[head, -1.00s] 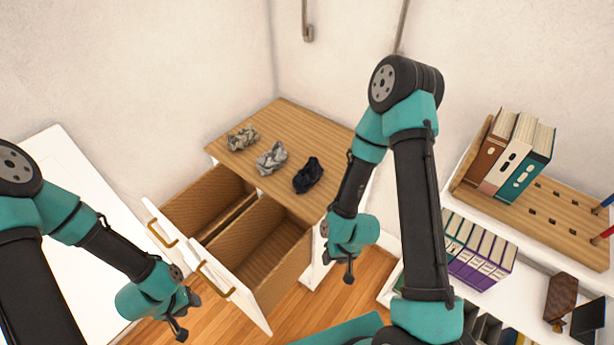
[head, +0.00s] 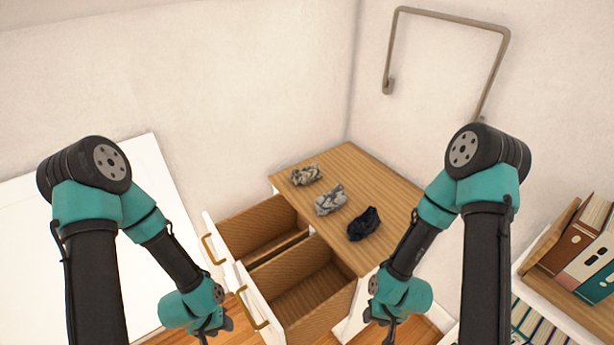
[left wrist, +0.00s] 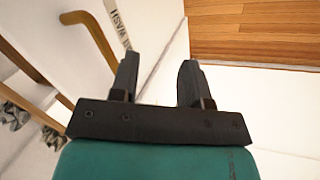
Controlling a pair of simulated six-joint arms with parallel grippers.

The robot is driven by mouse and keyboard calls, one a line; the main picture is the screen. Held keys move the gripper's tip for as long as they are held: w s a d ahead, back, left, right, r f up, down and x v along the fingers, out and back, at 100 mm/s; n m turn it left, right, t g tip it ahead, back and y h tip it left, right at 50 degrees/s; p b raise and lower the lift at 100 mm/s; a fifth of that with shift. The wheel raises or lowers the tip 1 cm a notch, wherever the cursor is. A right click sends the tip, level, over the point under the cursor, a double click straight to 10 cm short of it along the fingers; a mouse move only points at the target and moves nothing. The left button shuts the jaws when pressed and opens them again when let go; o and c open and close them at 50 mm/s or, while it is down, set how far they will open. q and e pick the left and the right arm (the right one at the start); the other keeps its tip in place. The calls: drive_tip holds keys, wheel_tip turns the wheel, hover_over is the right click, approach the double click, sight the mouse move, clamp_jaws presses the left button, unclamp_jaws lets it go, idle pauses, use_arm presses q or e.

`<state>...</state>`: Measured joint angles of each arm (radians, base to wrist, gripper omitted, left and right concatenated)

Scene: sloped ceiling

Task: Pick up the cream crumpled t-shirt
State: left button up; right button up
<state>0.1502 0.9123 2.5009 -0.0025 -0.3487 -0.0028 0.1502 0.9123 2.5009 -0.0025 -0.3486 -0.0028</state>
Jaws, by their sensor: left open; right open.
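Three crumpled garments lie in a row on the wooden dresser top (head: 375,177). The far one (head: 306,175) is mottled beige and olive, the middle one (head: 330,199) is pale greyish with dark patches, and the near one (head: 363,224) is dark navy. None looks plain cream; I cannot tell which is the cream t-shirt. My left gripper (head: 214,332) is open and empty, left of the open drawers and away from the garments. Its open fingers show in the left wrist view (left wrist: 158,82), with two garments partly visible at the left edge. My right gripper (head: 390,330) is open, right of the drawers.
Two drawers stand open and look empty: the left drawer (head: 262,232) and right drawer (head: 316,288), both with brass handles. A white surface (head: 95,235) is at left. A shelf with binders (head: 590,250) is at right. A bent metal rail (head: 450,20) is on the wall.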

use_arm(q)
drive_tip(key=shift+o, duration=0.4)
drive_tip(key=o, duration=1)
